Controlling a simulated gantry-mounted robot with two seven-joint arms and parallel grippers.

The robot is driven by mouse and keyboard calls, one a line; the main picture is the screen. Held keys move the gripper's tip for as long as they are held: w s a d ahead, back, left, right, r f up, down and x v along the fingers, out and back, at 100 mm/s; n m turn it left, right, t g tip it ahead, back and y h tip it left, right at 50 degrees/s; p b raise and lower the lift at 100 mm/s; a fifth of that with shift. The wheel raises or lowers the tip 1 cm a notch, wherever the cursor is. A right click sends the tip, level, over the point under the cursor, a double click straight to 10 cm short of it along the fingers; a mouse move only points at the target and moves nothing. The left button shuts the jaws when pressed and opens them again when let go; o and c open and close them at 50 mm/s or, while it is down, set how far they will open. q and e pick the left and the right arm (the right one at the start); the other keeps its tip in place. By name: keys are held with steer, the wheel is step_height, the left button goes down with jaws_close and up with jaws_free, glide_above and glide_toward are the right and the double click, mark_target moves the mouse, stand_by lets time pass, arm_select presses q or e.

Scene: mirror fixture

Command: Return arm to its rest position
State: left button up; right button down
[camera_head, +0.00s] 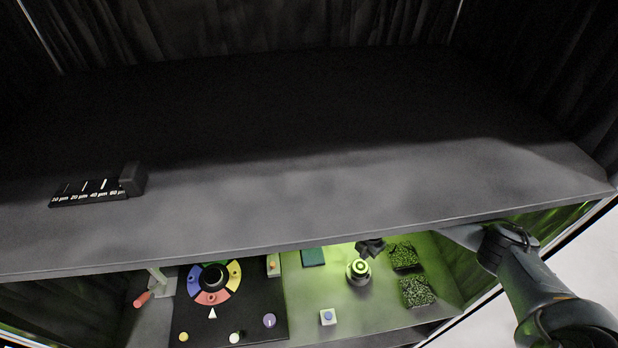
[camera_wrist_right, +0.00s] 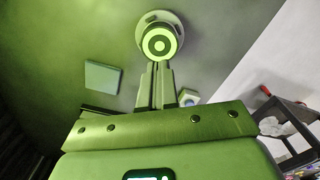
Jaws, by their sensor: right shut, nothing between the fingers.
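My right arm (camera_head: 525,275) comes in from the right edge and reaches under the dark upper shelf, which hides part of it. My right gripper (camera_head: 370,247) shows as a small dark shape just behind a round, green-lit knob (camera_head: 359,268). In the right wrist view my right gripper (camera_wrist_right: 156,68) is shut and empty. Its fingertips point at the round knob (camera_wrist_right: 160,42) with bright rings; whether they touch it I cannot tell. My left gripper is not in view.
The shelf edge (camera_head: 330,238) overhangs the lower bench. Two mesh-like green blocks (camera_head: 417,292) sit right of the knob. A blue-button box (camera_head: 327,316), a coloured dial (camera_head: 213,282) and a red-handled lever (camera_head: 142,299) lie left. A labelled black block (camera_head: 95,190) rests on the shelf.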

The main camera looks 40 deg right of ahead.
steer(key=s+a+f, duration=0.2)
steer(key=s+a, duration=0.1)
steer(key=s+a+f+g+y, duration=0.1)
steer(key=s+a+f, duration=0.2)
steer(key=s, duration=0.1)
steer(key=s+a+f+g, duration=0.1)
steer(key=s+a+f, duration=0.2)
steer(key=shift+s+a+f+y, duration=0.15)
steer(key=shift+s+a+y, duration=0.1)
steer(key=shift+a+y, duration=0.15)
steer(key=s+a+r+m+t+y, duration=0.1)
steer(key=s+a+t+y, duration=0.1)
steer(key=a, duration=1)
steer(key=s+a+r+m+t+y, duration=0.1)
steer(key=s+a, duration=0.2)
steer(key=a, duration=0.9)
steer(key=w+d+r+m+t+h, duration=0.15)
steer(key=w+r+m+t, duration=0.3)
steer(key=r+m, duration=0.55)
steer(key=s+d+r+m+g+h, duration=0.1)
steer(key=d+r+m+g+h, duration=0.1)
steer(key=d+r, duration=0.5)
steer(key=shift+s+r+m+h, duration=0.3)
steer(key=shift+r+m+h, duration=0.25)
steer(key=shift+r+m, duration=0.25)
